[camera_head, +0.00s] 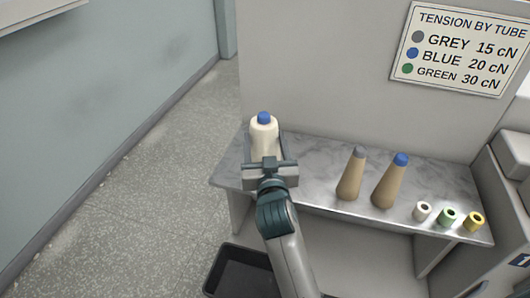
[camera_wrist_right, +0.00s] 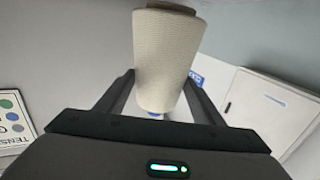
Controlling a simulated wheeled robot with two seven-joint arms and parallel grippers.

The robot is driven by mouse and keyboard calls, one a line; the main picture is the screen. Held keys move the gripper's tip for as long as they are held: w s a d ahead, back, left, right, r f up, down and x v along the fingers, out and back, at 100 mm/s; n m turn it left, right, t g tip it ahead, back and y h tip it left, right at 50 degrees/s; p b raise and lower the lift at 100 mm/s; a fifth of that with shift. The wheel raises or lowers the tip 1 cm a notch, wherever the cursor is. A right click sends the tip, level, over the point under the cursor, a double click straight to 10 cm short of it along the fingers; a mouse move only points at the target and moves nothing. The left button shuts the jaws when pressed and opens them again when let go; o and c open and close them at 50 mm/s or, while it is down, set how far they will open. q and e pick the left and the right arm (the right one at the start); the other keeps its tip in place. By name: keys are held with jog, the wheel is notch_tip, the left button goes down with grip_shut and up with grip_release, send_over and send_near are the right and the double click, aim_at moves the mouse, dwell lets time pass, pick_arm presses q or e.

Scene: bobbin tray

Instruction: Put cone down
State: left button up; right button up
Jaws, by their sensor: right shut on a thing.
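A cream yarn cone (camera_head: 264,137) with a blue tip stands upright at the left end of the grey marbled table (camera_head: 320,160). My right gripper (camera_head: 265,158) is shut on it, with a finger on each side. In the right wrist view the cream cone (camera_wrist_right: 168,50) fills the space between the fingers of my right gripper (camera_wrist_right: 160,85). My gripper hides the cone's lower part in the head view, so I cannot tell whether its base touches the table. My left gripper is not in view.
Two tan cones, one grey-tipped (camera_head: 351,178) and one blue-tipped (camera_head: 389,186), stand mid-table. White (camera_head: 421,212), green (camera_head: 446,218) and yellow (camera_head: 473,222) small tubes stand at the right. A tension sign (camera_head: 460,48) hangs behind. A dark bin (camera_head: 235,275) sits on the floor below.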

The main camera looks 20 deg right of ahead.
aim_at(265, 153)
jog(key=shift+f, duration=0.25)
notch_tip(265, 153, down, 3)
jog(key=shift+r, duration=0.1)
jog(key=shift+f, duration=0.3)
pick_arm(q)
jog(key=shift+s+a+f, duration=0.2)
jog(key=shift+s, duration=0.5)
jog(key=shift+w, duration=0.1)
pick_arm(e)
jog(key=o, duration=1.1)
jog(key=shift+f, duration=0.1)
jog(key=shift+c, duration=0.2)
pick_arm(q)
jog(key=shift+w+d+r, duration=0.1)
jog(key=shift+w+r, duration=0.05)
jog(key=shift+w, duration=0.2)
pick_arm(e)
jog(key=shift+o, duration=1.1)
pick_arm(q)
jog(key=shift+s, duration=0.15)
